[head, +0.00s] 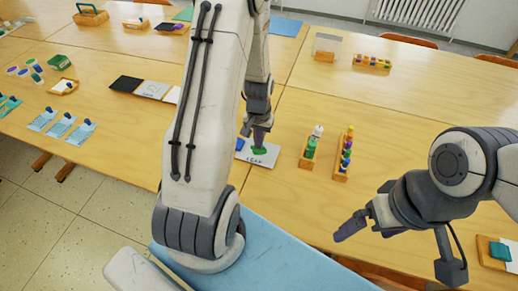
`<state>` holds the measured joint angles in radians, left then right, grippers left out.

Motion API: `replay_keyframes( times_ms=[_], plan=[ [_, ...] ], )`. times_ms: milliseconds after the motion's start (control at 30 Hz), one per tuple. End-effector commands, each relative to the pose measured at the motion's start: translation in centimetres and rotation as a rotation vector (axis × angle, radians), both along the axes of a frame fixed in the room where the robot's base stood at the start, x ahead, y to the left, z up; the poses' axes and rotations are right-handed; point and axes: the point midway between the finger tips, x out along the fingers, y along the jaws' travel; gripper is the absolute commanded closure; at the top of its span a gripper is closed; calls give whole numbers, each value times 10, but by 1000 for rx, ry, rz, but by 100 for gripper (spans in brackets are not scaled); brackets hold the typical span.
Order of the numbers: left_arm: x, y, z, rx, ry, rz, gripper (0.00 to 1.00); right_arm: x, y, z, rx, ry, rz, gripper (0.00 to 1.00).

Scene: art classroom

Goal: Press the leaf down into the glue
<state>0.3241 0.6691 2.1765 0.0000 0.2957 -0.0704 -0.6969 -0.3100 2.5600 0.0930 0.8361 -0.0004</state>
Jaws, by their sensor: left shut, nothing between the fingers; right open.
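A white card (269,160) with dark lettering lies on the wooden table in the middle of the head view. A green leaf (260,151) lies on the card. My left gripper (258,142) points down over the leaf with its fingers shut and nothing between them. Its tips appear at the leaf, partly covering it; I cannot tell whether they touch. Glue under the leaf is not visible. My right gripper (401,249) is open and empty, at the lower right near the table's front edge.
Two wooden holders stand right of the card, one with green and white items (310,148), one with colored pieces (344,155). A small blue item (240,144) sits at the card's left edge. A blue mat (270,258) lies in front. Dark and white squares (145,88) lie left.

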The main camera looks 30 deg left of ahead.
Motion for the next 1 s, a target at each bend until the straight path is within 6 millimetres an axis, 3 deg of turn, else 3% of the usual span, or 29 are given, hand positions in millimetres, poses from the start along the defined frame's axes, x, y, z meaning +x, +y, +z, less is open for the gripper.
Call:
replay_keyframes(
  times_ms=[1000],
  plan=[
    [0,0,57,0,0,0,100,0,0,52,0,0,0,0]
  ],
)
